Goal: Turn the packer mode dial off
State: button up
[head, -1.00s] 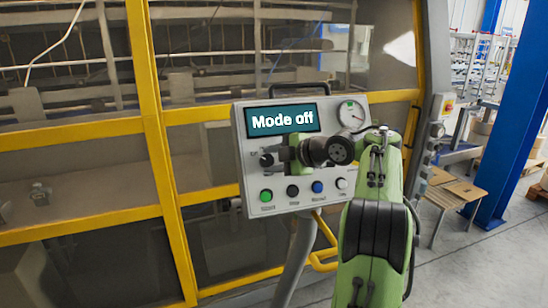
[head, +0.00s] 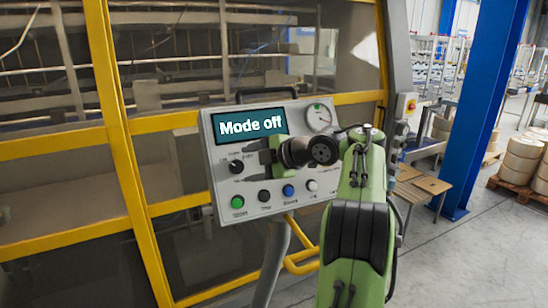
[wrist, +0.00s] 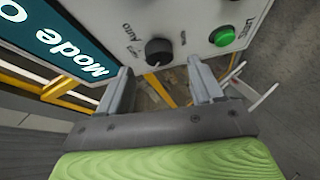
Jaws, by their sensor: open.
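The packer's control panel (head: 325,150) has a screen (head: 250,126) that reads "Mode off". The black mode dial (head: 236,166) is on the left of the panel, below the screen. In the wrist view the dial (wrist: 158,51) shows beyond my fingertips, between them, with a pale pointer mark on its edge and "Auto" printed near it. My gripper (wrist: 165,82) is open and empty, with a gap to the dial. In the head view my gripper (head: 262,163) is just right of the dial, and my wrist hides part of the panel's middle.
A green button (head: 237,202), a black one (head: 264,196), a blue one (head: 288,190) and a white one (head: 312,186) line the panel's lower edge. A gauge (head: 318,117) is at its upper right. A yellow-framed guard (head: 121,150) stands behind. Open floor lies at right.

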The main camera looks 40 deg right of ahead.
jog(key=p+v, duration=0.3)
jog(key=v, duration=0.9)
jog(key=shift+a, duration=0.1)
